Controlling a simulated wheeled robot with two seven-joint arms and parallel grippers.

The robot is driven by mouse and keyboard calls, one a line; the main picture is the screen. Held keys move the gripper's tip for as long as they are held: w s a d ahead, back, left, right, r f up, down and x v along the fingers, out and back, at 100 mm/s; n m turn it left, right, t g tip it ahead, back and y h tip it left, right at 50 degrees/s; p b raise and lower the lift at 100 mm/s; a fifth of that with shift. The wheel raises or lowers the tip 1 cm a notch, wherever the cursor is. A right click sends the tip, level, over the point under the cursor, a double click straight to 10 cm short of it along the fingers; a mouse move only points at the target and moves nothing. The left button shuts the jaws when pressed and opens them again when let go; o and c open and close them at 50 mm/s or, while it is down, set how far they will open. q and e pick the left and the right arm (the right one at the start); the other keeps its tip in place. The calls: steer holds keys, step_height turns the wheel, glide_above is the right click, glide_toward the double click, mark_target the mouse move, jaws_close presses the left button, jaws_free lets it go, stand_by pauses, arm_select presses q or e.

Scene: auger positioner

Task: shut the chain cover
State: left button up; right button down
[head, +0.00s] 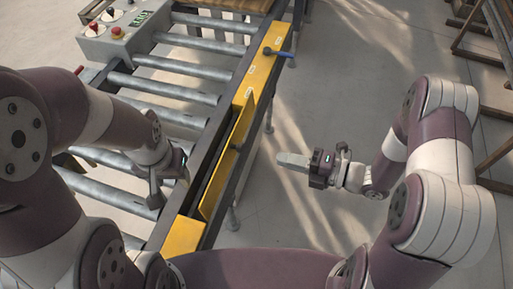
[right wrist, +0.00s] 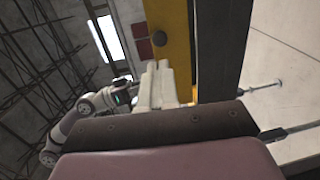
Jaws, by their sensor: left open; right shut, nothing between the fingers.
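The chain cover (head: 228,158) is a long yellow panel on the right side of the conveyor. In the head view it stands tilted up, open, with a dark gap (head: 211,176) along its left side. A yellow surface (right wrist: 180,58), probably the cover or its housing, shows in the right wrist view. My left gripper (head: 181,170) is open beside the conveyor's dark rail, left of the gap; its fingertips are hard to make out. My right gripper (head: 283,158) is shut and empty, apart from the cover to its right. Its pale fingers (right wrist: 157,82) overlap the yellow surface in the right wrist view.
Metal rollers (head: 178,64) fill the conveyor left of the rail. A control box (head: 117,32) with buttons stands at its far left. The floor (head: 330,90) right of the conveyor is clear.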

mark_target(243, 149)
steer(key=p+x, duration=0.2)
steer(key=x, duration=0.6)
steer(key=shift+r, duration=0.1)
steer(key=shift+w+a, duration=0.15)
steer(key=shift+a, duration=0.2)
steer(key=shift+p, duration=0.3)
